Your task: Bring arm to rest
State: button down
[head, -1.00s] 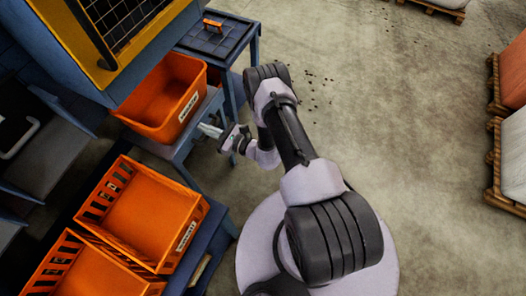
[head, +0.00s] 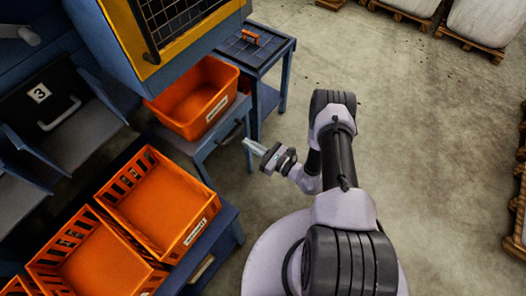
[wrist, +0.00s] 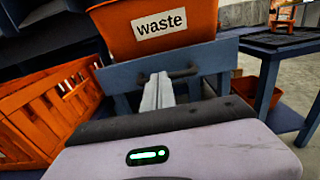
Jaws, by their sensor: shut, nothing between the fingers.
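My arm is folded up above my round base in the head view. My gripper (head: 254,147) points left toward the blue stand under the waste bin and is apart from it. In the wrist view my gripper's fingers (wrist: 158,92) are together with nothing between them. The orange waste bin (wrist: 155,27), labelled "waste", stands just beyond the fingertips. It also shows in the head view (head: 196,97).
Orange slatted crates (head: 160,203) stand on a blue bench at the lower left. A blue side table (head: 254,57) with a small orange-handled item (head: 250,37) is beyond the bin. Pallets (head: 470,42) with sacks stand at the back right. The concrete floor (head: 420,120) to the right is clear.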

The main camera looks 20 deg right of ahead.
jog(key=s+a+r+n+g+y, duration=0.1)
jog(key=s+a+r+n+g, duration=0.3)
jog(key=r, duration=0.5)
jog(key=s+a+r+n+g+y, duration=0.1)
jog(key=r+n+g, duration=0.45)
jog(key=r, duration=0.45)
jog(key=s+a+r+n+g+y, duration=0.1)
jog(key=s+a+r+n+g, duration=0.25)
jog(key=r+n, duration=0.4)
jog(key=s+d+r+n+t+h, duration=0.2)
jog(key=s+d+r+n+h, duration=0.1)
jog(key=s+r+h, duration=0.2)
jog(key=s+d+r+n+t+h, duration=0.2)
jog(key=s+r+h, duration=0.4)
jog(key=s+r, duration=0.4)
jog(key=shift+s+d+r+n+h+p, duration=0.3)
jog(key=shift+d+r+n, duration=0.3)
jog(key=shift+n, duration=0.6)
jog(key=shift+f, duration=0.1)
